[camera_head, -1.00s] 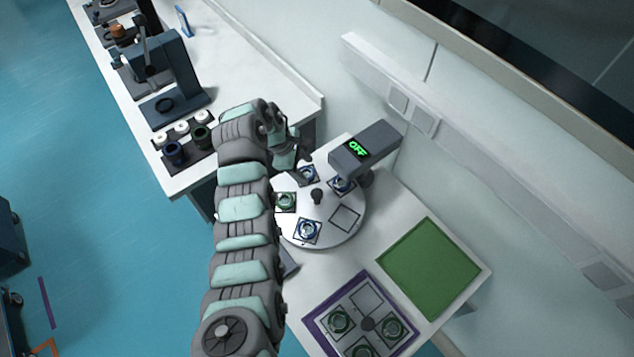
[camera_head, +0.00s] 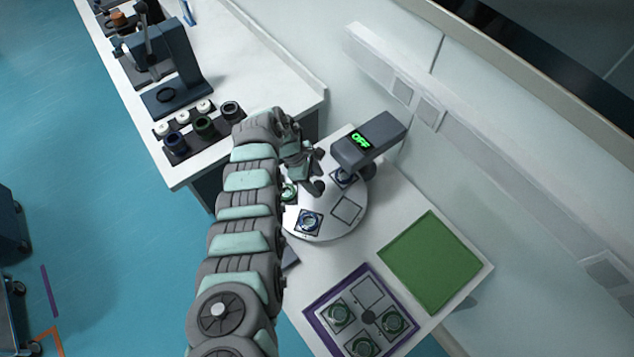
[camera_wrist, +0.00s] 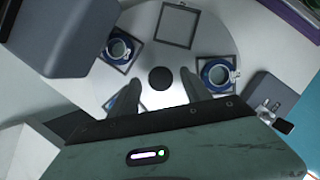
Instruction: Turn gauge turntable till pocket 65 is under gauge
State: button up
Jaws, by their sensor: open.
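The white round gauge turntable (camera_head: 330,232) stands on the table with square pockets around its rim. One pocket (camera_head: 347,210) at its right is empty. A blue ring part (camera_head: 309,221) sits in the front pocket, and a green one (camera_head: 289,192) at the left is partly hidden by my arm. Another blue part (camera_head: 343,178) is beside the gauge head. The dark gauge (camera_head: 368,143) overhangs the rim and reads OFF. My gripper (camera_head: 312,184) is open over the turntable's centre. In the wrist view its fingers (camera_wrist: 158,92) lie either side of the dark centre knob (camera_wrist: 160,78). Pocket numbers are unreadable.
A purple-edged tray (camera_head: 312,306) with several green ring parts lies in front, beside a green mat (camera_head: 430,262). A wall rail (camera_head: 400,85) runs behind the gauge. Another bench (camera_head: 270,75) at upper left holds a press (camera_head: 180,85) and small parts.

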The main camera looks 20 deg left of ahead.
jog(key=shift+d+f, duration=0.2)
jog(key=shift+f, duration=0.25)
grip_shut()
dwell(0.4)
dwell(0.8)
